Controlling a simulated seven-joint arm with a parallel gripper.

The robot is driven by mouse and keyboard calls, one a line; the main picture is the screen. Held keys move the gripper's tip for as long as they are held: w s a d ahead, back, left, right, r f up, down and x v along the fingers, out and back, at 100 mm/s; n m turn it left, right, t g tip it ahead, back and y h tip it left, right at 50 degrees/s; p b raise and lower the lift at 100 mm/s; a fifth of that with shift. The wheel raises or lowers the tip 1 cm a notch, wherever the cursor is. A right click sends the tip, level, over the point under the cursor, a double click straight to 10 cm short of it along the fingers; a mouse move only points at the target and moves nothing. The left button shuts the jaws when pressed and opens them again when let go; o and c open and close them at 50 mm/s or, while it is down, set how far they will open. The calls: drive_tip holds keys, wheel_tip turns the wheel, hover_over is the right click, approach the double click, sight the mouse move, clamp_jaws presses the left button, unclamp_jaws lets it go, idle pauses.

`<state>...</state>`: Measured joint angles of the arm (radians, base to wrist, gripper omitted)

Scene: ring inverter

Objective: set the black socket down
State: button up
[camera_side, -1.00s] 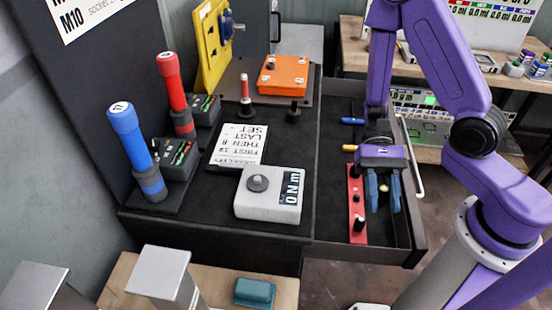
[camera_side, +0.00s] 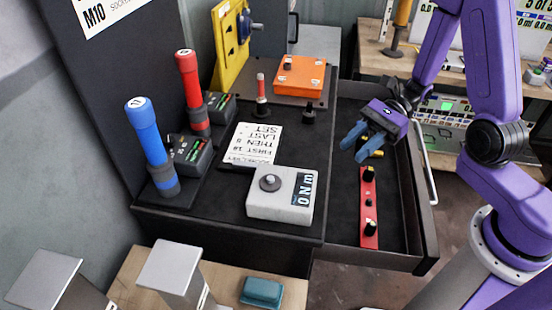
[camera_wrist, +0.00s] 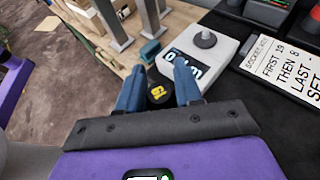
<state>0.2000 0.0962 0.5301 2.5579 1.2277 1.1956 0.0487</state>
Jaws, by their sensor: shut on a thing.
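A black socket (camera_wrist: 158,93) with a yellow number on its top sits between my gripper's fingers in the wrist view. My gripper (camera_side: 353,150) is shut on it, held above the open drawer (camera_side: 408,250) with fingers slanting down to the left; it also shows in the wrist view (camera_wrist: 158,88). In the side view I cannot make out the held socket. A red rail (camera_side: 369,240) with a few black sockets lies in the drawer, just below and in front of my gripper. A grey box with a 0 N.m display (camera_side: 281,207) stands on the black bench top (camera_side: 228,228), left of the drawer.
A printed card (camera_side: 254,144) lies behind the grey box. A black post (camera_side: 309,113), a red-tipped post (camera_side: 261,95) and an orange box (camera_side: 300,76) stand farther back. Blue (camera_side: 150,135) and red (camera_side: 190,85) tools stand at left. Bench top right of the card is clear.

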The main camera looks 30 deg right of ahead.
drive_tip(key=w+a+f, duration=0.2)
drive_tip(key=w+f, duration=0.2)
drive_tip(key=w, duration=0.5)
hover_over(301, 166)
drive_tip(key=f, duration=0.5)
drive_tip(key=shift+s, duration=0.35)
drive_tip(key=shift+w+f, duration=0.15)
drive_tip(key=shift+f, duration=0.1)
drive_tip(key=shift+w+f, duration=0.15)
drive_tip(key=shift+f, duration=1.5)
drive_tip(key=shift+f, duration=0.1)
drive_tip(key=o, duration=1.1)
